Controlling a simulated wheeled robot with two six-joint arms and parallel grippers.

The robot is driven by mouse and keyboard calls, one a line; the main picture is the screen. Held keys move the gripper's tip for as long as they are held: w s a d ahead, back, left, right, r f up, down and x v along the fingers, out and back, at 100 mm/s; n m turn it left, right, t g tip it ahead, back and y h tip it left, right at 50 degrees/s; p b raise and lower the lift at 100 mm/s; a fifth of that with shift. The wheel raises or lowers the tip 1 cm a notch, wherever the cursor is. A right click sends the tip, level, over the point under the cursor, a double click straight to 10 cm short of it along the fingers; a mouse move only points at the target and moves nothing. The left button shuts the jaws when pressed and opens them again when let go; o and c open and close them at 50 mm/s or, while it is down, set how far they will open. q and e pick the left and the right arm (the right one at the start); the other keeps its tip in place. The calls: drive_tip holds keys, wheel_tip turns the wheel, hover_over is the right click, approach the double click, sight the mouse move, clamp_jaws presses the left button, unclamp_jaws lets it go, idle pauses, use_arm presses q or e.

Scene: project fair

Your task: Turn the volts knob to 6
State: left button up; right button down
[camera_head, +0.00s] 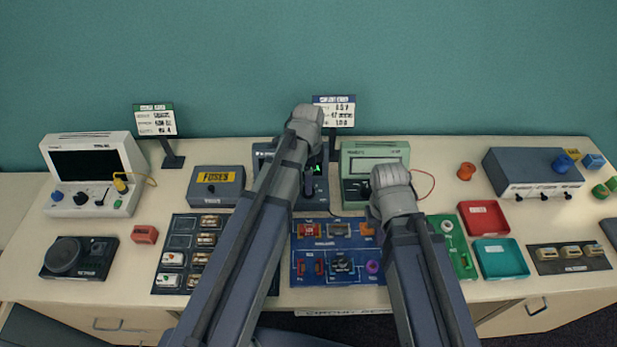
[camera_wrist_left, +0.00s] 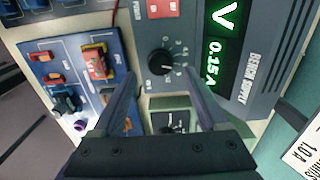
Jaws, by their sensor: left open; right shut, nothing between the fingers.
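The bench supply (camera_head: 320,190) stands at the back middle, mostly hidden behind my left arm in the head view. In the left wrist view its black round knob (camera_wrist_left: 160,62) has a pale pointer mark and small numerals around it, too small to read surely. Its display (camera_wrist_left: 222,50) shows a green V and 0.15 A. My left gripper (camera_wrist_left: 160,76) is open, its fingertips to either side of the knob's lower part; contact cannot be told. My right gripper (camera_head: 388,205) is shut and empty in front of the green-grey meter (camera_head: 372,155).
A red power switch (camera_wrist_left: 162,8) sits beside the knob. The blue circuit board (camera_head: 335,252) lies in front of the supply. A sign (camera_head: 335,110) stands behind it. Red (camera_head: 484,218) and teal (camera_head: 501,258) trays lie to the right.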

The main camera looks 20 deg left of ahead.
use_arm(q)
wheel_tip(320, 180, up, 4)
drive_tip(key=shift+f+p, duration=0.25)
drive_tip(key=shift+p, duration=0.95)
use_arm(e)
wheel_tip(320, 180, up, 4)
drive_tip(key=shift+f, duration=0.25)
use_arm(q)
drive_tip(key=shift+f, duration=0.1)
drive_tip(key=s+d+f+n+y+b, duration=0.1)
drive_tip(key=s+d+f+n+b, duration=0.3)
drive_tip(key=s+d+n, duration=0.6)
drive_tip(key=s+n, duration=0.1)
drive_tip(key=s, duration=0.3)
drive_tip(key=shift+s+d, duration=0.15)
drive_tip(key=shift+d, duration=0.05)
use_arm(e)
wheel_tip(320, 180, down, 4)
drive_tip(key=shift+f, duration=0.15)
use_arm(q)
drive_tip(key=shift+s, duration=0.1)
use_arm(e)
drive_tip(key=shift+s, duration=0.1)
